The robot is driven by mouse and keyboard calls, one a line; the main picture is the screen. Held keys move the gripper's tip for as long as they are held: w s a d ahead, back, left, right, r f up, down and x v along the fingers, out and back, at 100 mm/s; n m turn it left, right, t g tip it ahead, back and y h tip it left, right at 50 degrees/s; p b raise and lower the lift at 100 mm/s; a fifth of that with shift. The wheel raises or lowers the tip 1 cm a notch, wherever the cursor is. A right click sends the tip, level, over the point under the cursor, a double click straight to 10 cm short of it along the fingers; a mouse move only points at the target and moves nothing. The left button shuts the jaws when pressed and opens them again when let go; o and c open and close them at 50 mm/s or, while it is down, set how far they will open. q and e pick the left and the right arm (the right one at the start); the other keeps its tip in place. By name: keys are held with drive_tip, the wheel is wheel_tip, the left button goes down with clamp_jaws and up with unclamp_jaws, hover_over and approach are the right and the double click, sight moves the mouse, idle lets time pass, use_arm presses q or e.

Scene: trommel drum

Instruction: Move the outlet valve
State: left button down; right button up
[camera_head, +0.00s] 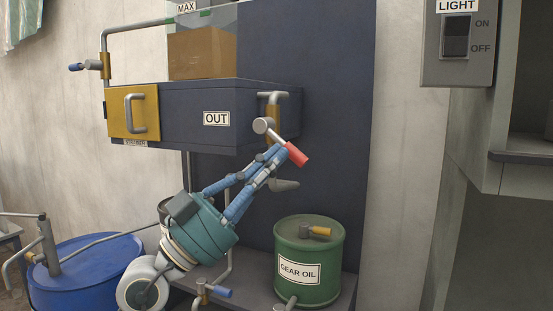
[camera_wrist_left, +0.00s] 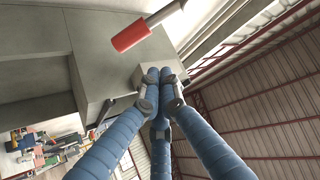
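The outlet valve is at the right end of the dark box labelled OUT (camera_head: 216,118). It has a brass body (camera_head: 273,112), a grey round hub and a lever with a red grip (camera_head: 297,154) pointing down to the right. The red grip also shows in the left wrist view (camera_wrist_left: 131,36). My left gripper (camera_head: 276,153), teal with blue fingers, reaches up from below, its fingertips close beside the lever. In the left wrist view the fingertips (camera_wrist_left: 160,78) are drawn together with nothing between them, and the red grip is apart from them, above and to the left. My right gripper is not in view.
A green GEAR OIL drum (camera_head: 308,262) stands on a shelf at lower right. A blue barrel (camera_head: 88,275) is at lower left. A blue-handled valve (camera_head: 217,292) is below my gripper. A LIGHT switch box (camera_head: 458,45) is at upper right. Bare wall lies between.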

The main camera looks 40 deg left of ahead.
sight(292, 151)
use_arm(q)
drive_tip(key=w, duration=0.1)
drive_tip(key=w+r, duration=0.1)
drive_tip(key=w, duration=0.3)
drive_tip(key=shift+w+d+r+p, duration=0.1)
drive_tip(key=shift+d+r+p, duration=0.05)
drive_tip(key=shift+d+p, duration=0.2)
drive_tip(key=shift+a+f, duration=0.2)
drive_tip(key=shift+a, duration=0.2)
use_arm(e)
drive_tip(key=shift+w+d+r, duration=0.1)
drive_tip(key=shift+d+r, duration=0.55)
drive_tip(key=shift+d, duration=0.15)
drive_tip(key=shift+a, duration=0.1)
